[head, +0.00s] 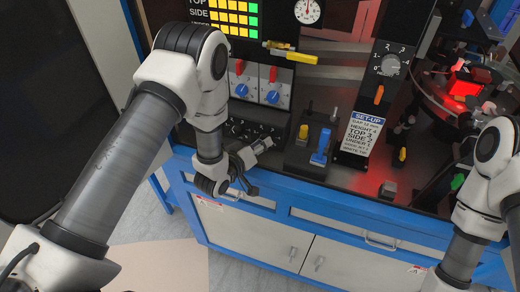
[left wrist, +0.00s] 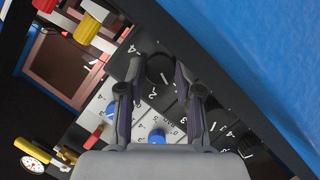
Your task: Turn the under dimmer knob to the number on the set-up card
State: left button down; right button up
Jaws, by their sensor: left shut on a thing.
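My left gripper (head: 268,144) reaches down to the front edge of the black dimmer panel (head: 245,143). In the left wrist view its two fingers (left wrist: 160,75) are shut on a black dimmer knob (left wrist: 160,68), the one at the end of the row nearest the yellow knob. White scale numbers surround it; its name label and exact pointer setting cannot be read. Another black knob (left wrist: 247,146) shows at the row's other end. The set-up card (head: 360,133) stands right of the panel; it appears to read top 3, side 2, under 1. My right gripper is out of view.
Blue knobs (head: 241,90) and red switches (head: 272,73) sit above the dimmers. A screen (head: 233,15) with yellow and green bars is behind. The blue cabinet edge (head: 300,215) runs along the front.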

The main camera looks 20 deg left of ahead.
pick_arm(q)
jog(key=shift+n+h+b, duration=0.5)
jog(key=shift+n+b, duration=0.2)
jog(key=shift+n, duration=0.1)
jog(key=shift+w, duration=0.1)
jog(key=c, duration=0.8)
grip_release()
jog(key=shift+w+d+f, duration=0.1)
jog(key=shift+w, duration=0.1)
jog(key=v, duration=1.2)
jog(key=shift+f, duration=0.2)
